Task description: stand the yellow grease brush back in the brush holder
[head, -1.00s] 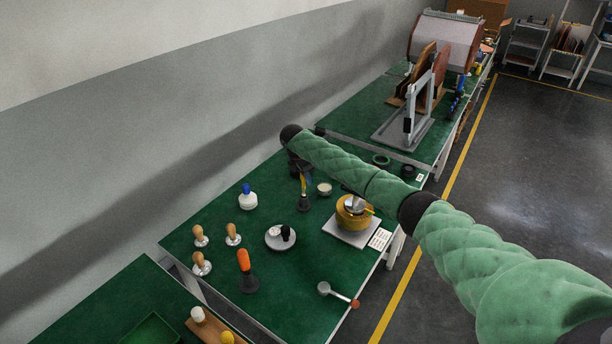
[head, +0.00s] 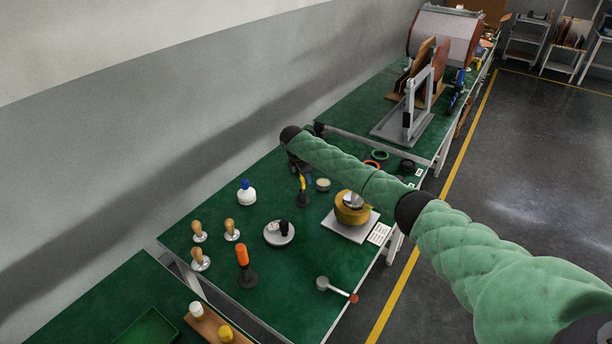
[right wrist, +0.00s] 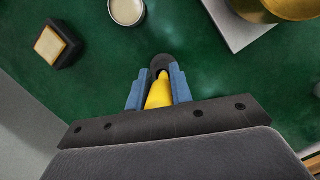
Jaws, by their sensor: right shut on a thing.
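The yellow grease brush (head: 303,182) is upright below my right gripper (head: 298,167) in the head view. In the right wrist view its yellow handle (right wrist: 159,94) lies between the blue fingers of the right gripper (right wrist: 158,92), which is shut on it. The dark brush holder (head: 303,199) stands on the green table directly under the brush, and its rounded black rim (right wrist: 161,62) shows just past the fingertips. The brush's lower end seems to be in or right at the holder, but the fingers and handle hide how deep. My left gripper is not in view.
A small round tin (head: 323,185) stands just right of the holder. A golden pot (head: 352,208) sits on a grey plate further right, under my right arm. An orange-handled tool (head: 243,256) stands in a dark base at the front. Free green table lies left of the holder.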

